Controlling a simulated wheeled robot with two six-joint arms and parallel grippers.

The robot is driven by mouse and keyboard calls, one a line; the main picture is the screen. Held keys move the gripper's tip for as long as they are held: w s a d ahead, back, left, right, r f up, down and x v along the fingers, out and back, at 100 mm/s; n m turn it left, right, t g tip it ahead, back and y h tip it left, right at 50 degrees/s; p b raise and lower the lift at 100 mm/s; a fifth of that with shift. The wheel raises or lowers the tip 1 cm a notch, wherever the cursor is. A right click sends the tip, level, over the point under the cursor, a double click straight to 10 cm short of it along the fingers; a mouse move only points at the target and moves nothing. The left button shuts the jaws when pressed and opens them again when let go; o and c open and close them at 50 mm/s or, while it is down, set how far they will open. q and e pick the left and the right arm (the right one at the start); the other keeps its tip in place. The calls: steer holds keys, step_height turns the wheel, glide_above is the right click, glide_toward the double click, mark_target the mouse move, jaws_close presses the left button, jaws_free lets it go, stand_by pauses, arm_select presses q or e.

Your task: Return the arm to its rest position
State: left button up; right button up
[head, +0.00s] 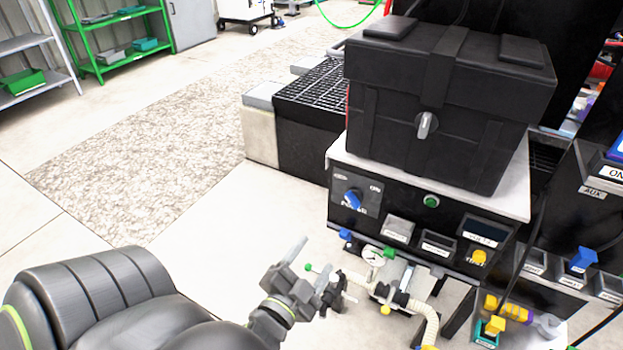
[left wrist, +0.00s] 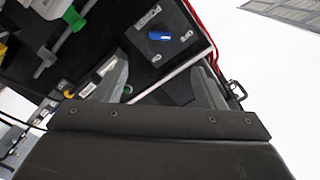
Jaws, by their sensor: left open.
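My left gripper (head: 316,270) is at the lower middle of the head view, in front of the lower left of the black control panel. Its arm comes in from the lower left. In the left wrist view the two grey fingers of the left gripper (left wrist: 161,70) stand wide apart with nothing held between them. A blue knob (left wrist: 160,36) on the panel shows beyond the fingers, apart from them. The same blue knob (head: 353,199) is on the panel's left part in the head view. My right gripper is not in view.
A black lidded tote (head: 425,135) stands on the panel bench (head: 515,205). A pressure gauge (head: 373,256) and hose (head: 429,320) sit close right of the left gripper. A yellow-handled tool (head: 508,309) lies lower right. The floor (head: 235,215) to the left is clear.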

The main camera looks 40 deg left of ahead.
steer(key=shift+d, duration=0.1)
arm_select(q)
steer(key=s+f+n+g+h, duration=0.1)
steer(key=s+f+n+g, duration=0.35)
steer(key=f, duration=0.65)
steer(key=s+f+n+g+h, duration=0.1)
steer(key=s+f+n+g, duration=0.1)
steer(key=s+f+g, duration=0.55)
steer(key=s+a+f+g+h+p, duration=0.1)
steer(key=s+f+g+p, duration=0.3)
steer(key=s+f+p, duration=0.9)
steer(key=s+p, duration=0.3)
steer(key=p, duration=0.3)
steer(key=shift+s+a, duration=0.2)
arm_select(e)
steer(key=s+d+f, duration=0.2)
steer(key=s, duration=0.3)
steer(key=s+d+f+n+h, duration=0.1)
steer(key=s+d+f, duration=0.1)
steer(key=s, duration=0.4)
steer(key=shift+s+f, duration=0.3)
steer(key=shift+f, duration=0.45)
